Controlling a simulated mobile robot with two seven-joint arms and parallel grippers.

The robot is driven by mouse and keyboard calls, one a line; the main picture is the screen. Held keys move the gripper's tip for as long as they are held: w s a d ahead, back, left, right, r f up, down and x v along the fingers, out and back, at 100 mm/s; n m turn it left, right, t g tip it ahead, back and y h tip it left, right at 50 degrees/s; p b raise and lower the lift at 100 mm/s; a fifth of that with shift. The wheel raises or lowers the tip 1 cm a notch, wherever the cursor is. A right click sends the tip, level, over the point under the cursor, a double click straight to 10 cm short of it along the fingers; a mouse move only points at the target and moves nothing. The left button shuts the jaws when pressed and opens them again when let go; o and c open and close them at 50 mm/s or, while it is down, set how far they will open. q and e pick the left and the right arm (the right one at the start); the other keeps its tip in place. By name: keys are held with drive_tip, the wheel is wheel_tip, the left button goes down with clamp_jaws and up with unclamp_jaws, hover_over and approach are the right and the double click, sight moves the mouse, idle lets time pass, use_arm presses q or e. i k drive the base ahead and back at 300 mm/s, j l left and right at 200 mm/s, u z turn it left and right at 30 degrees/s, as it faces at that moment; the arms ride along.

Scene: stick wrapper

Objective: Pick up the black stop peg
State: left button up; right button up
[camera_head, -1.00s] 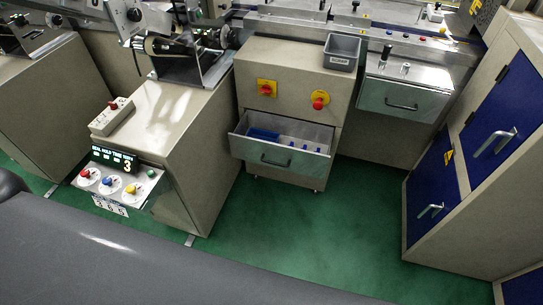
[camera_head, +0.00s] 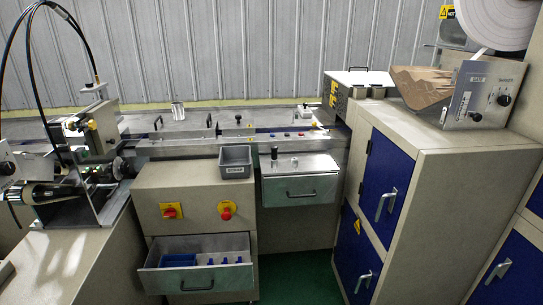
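Several small dark upright pieces could be the black stop peg, and I cannot tell which one is. One dark-topped peg (camera_head: 275,153) stands on the metal top above the small closed drawer, beside a shorter silver peg (camera_head: 294,162). A thin black piece (camera_head: 209,120) stands on the long machine deck, and another dark piece (camera_head: 157,122) stands farther left on it. Neither of my grippers is in view.
A grey bin (camera_head: 235,162) sits on the cabinet top left of the pegs. Below it, an open drawer (camera_head: 203,280) juts out, holding blue items. Tall cabinets with blue doors (camera_head: 385,178) stand at the right. A winding unit (camera_head: 85,165) stands at the left.

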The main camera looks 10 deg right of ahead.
sight(274, 148)
drive_tip(key=i+z, duration=0.35)
drive_tip(key=i+j+z, duration=0.1)
drive_tip(key=i+z, duration=0.3)
drive_tip(key=i, duration=0.15)
drive_tip(key=i+j+z, duration=0.35)
drive_tip(key=i+l, duration=0.1)
